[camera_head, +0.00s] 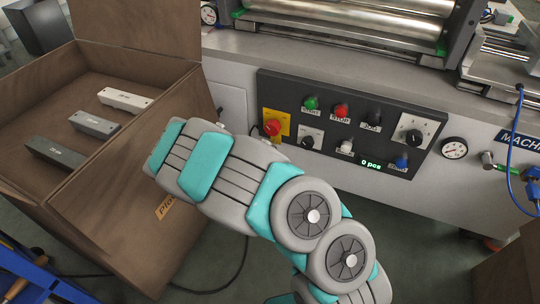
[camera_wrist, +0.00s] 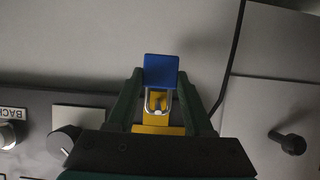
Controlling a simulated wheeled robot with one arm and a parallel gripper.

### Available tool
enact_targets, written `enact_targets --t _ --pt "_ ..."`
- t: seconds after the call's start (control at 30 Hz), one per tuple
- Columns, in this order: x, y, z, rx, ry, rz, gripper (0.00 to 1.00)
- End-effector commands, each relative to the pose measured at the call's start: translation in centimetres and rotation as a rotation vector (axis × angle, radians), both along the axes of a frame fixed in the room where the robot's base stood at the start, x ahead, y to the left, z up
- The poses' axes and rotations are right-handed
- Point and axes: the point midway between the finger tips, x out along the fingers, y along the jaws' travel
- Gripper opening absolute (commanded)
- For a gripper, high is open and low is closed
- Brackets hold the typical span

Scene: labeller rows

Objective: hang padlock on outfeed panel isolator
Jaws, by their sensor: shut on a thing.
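The padlock (camera_wrist: 161,70) has a blue body and a pale metal shackle. It sits between the two dark green fingers of my gripper (camera_wrist: 160,82), which is shut on it. Its shackle points down in the wrist view, over a yellow plate (camera_wrist: 163,130). A small pale peg-like shape shows inside the shackle loop; I cannot tell whether the shackle passes through anything. In the head view the isolator (camera_head: 272,127) is a red knob on a yellow plate at the control panel's left end. My arm hides the gripper and padlock there.
The dark control panel (camera_head: 345,118) carries several buttons and dials; a grey knob (camera_wrist: 62,142) lies left of the gripper in the wrist view. A black knob (camera_wrist: 290,142) stands out at the right. A brown box (camera_head: 170,105) with labelled bars stands left of the machine.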

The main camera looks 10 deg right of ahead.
Motion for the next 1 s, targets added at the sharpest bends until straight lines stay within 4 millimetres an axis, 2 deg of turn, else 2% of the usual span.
enact_targets --t 0.47,0.5,0.77,1.0 --pt "0.03 0.02 0.06 0.001 -0.002 0.0 0.0" --pt "0.02 0.01 0.06 0.0 -0.001 0.0 0.56" --pt "0.02 0.01 0.06 0.0 -0.001 0.0 0.85" --pt "0.01 0.02 0.06 -0.001 -0.001 0.0 0.87"
